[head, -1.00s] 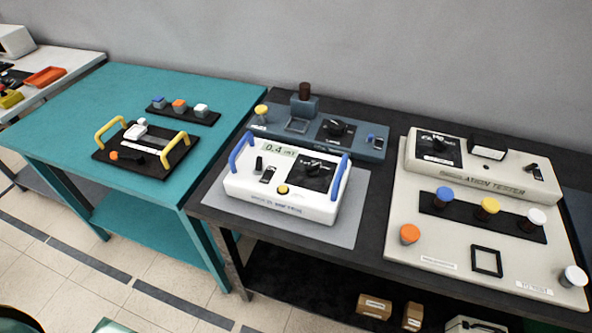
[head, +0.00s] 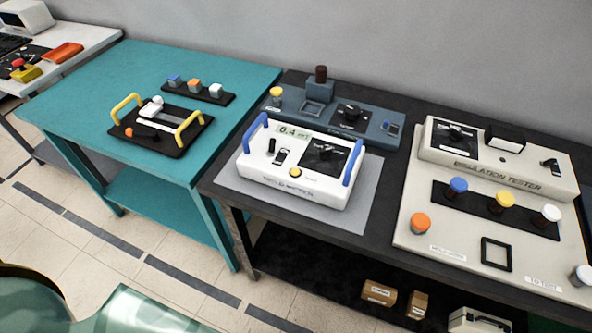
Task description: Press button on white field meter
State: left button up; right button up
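The white field meter (head: 291,196) sits on a grey mat (head: 355,218) on the dark table. It has blue handles on its left and right sides and a display (head: 294,132) reading about 0.4. A black switch and a small dark slot are to the left of the panel. Neither of my grippers shows in the head view.
A blue-grey device (head: 378,127) stands behind the meter. A beige insulation tester (head: 415,232) is to the right. A teal table (head: 80,92) at left holds a black tray with yellow handles (head: 127,105). Boxes (head: 379,292) sit on the lower shelf. The floor in front is clear.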

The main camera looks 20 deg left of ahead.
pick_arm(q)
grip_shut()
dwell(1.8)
